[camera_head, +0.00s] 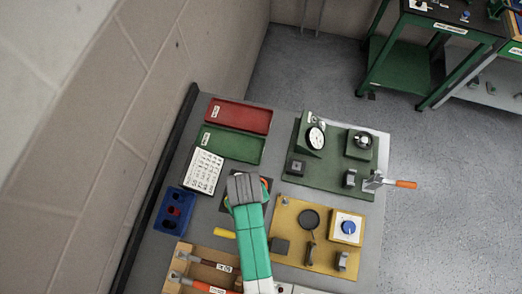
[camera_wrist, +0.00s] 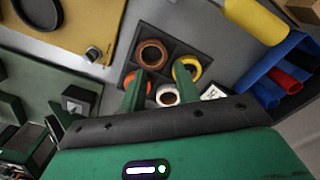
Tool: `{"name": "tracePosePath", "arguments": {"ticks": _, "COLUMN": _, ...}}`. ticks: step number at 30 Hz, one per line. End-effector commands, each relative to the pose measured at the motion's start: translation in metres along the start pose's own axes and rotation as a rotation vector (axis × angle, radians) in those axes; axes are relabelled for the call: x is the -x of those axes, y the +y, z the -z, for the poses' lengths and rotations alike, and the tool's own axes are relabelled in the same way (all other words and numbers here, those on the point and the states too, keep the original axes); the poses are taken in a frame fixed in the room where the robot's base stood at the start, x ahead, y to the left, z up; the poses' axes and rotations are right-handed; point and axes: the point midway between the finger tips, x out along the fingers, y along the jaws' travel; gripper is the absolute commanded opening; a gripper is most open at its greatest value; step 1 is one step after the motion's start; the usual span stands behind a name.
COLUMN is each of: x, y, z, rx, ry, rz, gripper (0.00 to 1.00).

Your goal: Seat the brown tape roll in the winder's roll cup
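The brown tape roll (camera_wrist: 151,43) sits in a dark divided tray (camera_wrist: 180,46) with yellow, orange and white rolls. My gripper (camera_wrist: 160,80) is open above the tray, its two fingers apart with nothing held between them. The brown roll shows just beyond the fingertips, and the fingers partly cover the other rolls. In the head view my gripper (camera_head: 244,188) hides most of the tray. A dark round cup (camera_head: 309,220) stands on the yellow board to the right. Its edge also shows at the wrist view's upper left (camera_wrist: 40,12). I cannot tell for certain whether it is the winder's cup.
The yellow board (camera_head: 288,212) also carries a blue-knobbed box (camera_head: 347,228) and dark blocks. A green board (camera_head: 325,176) with a dial gauge lies behind it. Red (camera_head: 240,116) and green (camera_head: 231,144) trays, a white card (camera_head: 205,170) and a blue holder (camera_head: 174,211) lie leftward.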

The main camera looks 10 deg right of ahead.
Motion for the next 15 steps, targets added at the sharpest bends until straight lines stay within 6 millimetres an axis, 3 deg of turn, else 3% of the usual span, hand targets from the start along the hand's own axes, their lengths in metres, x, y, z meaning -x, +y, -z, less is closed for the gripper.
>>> {"name": "tracePosePath", "arguments": {"ticks": 11, "x": -0.029, "y": 0.000, "z": 0.003, "rx": -0.001, "ry": 0.003, "rz": -0.001, "gripper": 0.32}}
{"name": "tracePosePath", "arguments": {"ticks": 15, "x": -0.053, "y": -0.003, "z": 0.007, "rx": 0.000, "ry": 0.001, "rz": 0.000, "gripper": 0.32}}
